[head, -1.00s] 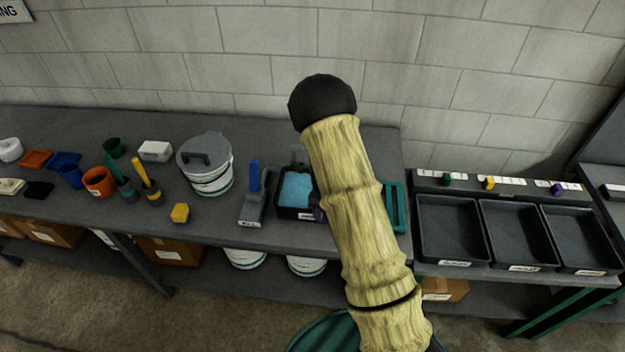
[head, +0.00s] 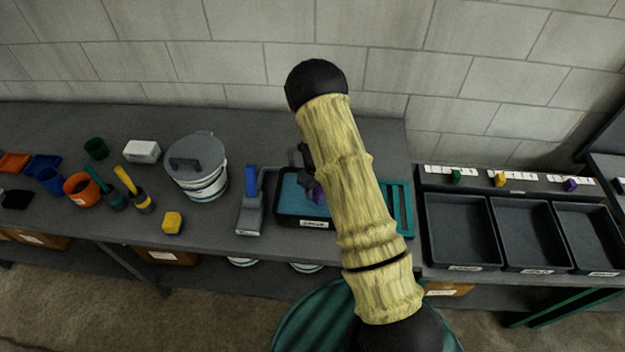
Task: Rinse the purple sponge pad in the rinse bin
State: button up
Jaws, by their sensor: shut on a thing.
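The rinse bin (head: 303,223) is a black bin with blue water and a white label, standing on the grey bench left of my arm. My gripper (head: 313,186) is dark and partly hidden behind my arm; it is over the right part of the bin. It is shut on the purple sponge pad (head: 318,197), of which only a small part shows at the right side of the bin. I cannot tell whether the pad touches the water.
A green rack (head: 399,208) is right of my arm. Black trays (head: 460,232) stand further right.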

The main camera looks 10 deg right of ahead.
jog(key=shift+w+f, duration=0.2)
jog(key=shift+w, duration=0.1)
jog(key=shift+s, duration=0.25)
jog(key=shift+f+b, duration=1.85)
jog(key=shift+f, duration=1.1)
jog(key=shift+w+f+b, duration=0.15)
jog(key=shift+f+b, duration=0.2)
jog(key=shift+f, duration=0.15)
jog(key=shift+a, duration=0.1)
jog(key=shift+s, duration=0.2)
